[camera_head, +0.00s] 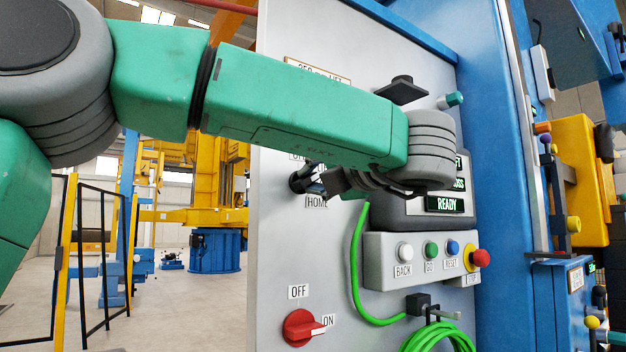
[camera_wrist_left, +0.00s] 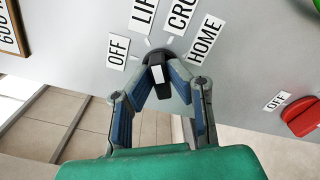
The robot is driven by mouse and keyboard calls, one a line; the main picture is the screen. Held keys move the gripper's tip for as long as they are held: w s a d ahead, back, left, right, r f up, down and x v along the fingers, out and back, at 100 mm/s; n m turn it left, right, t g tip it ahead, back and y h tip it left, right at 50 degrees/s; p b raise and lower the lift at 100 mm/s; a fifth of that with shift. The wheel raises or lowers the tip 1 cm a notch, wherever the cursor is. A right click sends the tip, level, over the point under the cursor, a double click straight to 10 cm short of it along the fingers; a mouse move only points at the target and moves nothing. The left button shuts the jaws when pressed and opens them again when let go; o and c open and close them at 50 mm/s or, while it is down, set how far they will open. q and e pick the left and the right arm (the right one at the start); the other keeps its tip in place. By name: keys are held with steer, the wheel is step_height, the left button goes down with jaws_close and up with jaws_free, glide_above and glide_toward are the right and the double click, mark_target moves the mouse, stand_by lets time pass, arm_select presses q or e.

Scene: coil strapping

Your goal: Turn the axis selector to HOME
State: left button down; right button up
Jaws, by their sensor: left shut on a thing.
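The axis selector is a black knob (camera_head: 303,179) on the grey panel, partly hidden behind my left gripper (camera_head: 328,183) in the head view. In the left wrist view the black selector (camera_wrist_left: 156,58) with a white mark sits between the two fingers of my left gripper (camera_wrist_left: 160,78), which is shut on it. The labels OFF (camera_wrist_left: 117,50) and HOME (camera_wrist_left: 206,39) stand on either side of the knob, with two partly cut-off labels between them. I cannot tell which label the white mark points to. My right gripper is not in view.
Below is a red OFF/ON switch (camera_head: 302,327). Open floor (camera_head: 180,305) lies left of the panel.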

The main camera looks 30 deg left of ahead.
arm_select(q)
steer(key=m, duration=0.2)
steer(key=m+p, duration=0.1)
steer(key=shift+w+d+f+m, duration=0.1)
steer(key=shift+f+m, duration=0.1)
steer(key=shift+m, duration=0.2)
steer(key=m+p, duration=0.2)
steer(key=m, duration=0.1)
steer(key=shift+m, duration=0.3)
steer(key=shift+f+m+p, duration=0.15)
steer(key=shift+m+p, duration=1.45)
steer(key=shift+m, duration=0.35)
steer(key=shift+f+m+p, duration=0.15)
steer(key=shift+m+p, duration=1.45)
steer(key=shift+m, duration=0.35)
steer(key=shift+f, duration=0.1)
steer(key=c, duration=1.5)
jaws_free()
steer(key=shift+c, duration=0.2)
steer(key=shift+w, duration=0.1)
